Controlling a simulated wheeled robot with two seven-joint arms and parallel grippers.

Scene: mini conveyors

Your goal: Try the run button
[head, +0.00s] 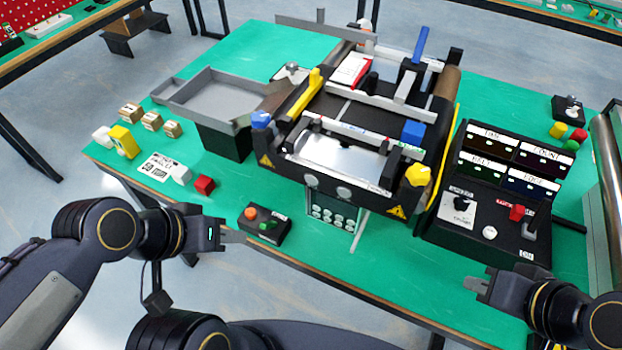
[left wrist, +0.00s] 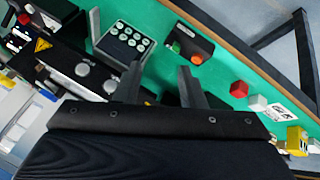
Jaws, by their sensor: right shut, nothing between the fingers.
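A small black button box (head: 270,232) lies at the table's front edge, left of the conveyor. It carries an orange-red button (head: 250,213) and a green button (head: 268,225); its label is too small to read. In the left wrist view, the box (left wrist: 198,43) with its green button (left wrist: 176,47) is beyond the fingertips. My left gripper (head: 236,231) is just left of the box in the head view; its fingers (left wrist: 160,68) are apart and empty. My right gripper (head: 474,284) is shut and empty, in front of the table near the control panel.
The mini conveyor (head: 340,158) stands mid-table. The black control panel (head: 480,230) to its right has displays, a knob, a white button, a red switch and a lever. A red cube (head: 205,185), a yellow block (head: 124,140) and small boxes lie at left.

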